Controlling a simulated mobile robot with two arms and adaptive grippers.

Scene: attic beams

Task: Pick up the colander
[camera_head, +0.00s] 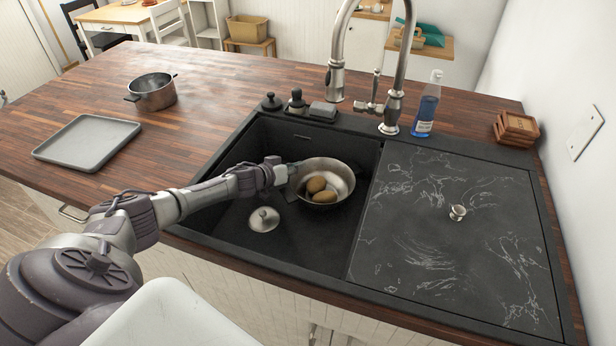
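A round metal bowl, which I take for the colander (343,178), is in the left, open basin of the dark sink (300,255). A few brown potatoes (320,190) lie in it. My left arm reaches over the front left edge of the sink. My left gripper (289,172) is at the colander's left side, at or very close to its rim. The fingers are small and dark against the basin, so I cannot tell whether they are closed on it. My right gripper is not in view.
A tall faucet (391,100) rises behind the basin. A blue soap bottle (427,108) stands beside it. A dark marbled cover (470,260) with a knob fills the sink's right side. A grey tray (88,142) and a metal pot (153,94) are on the wooden counter, left.

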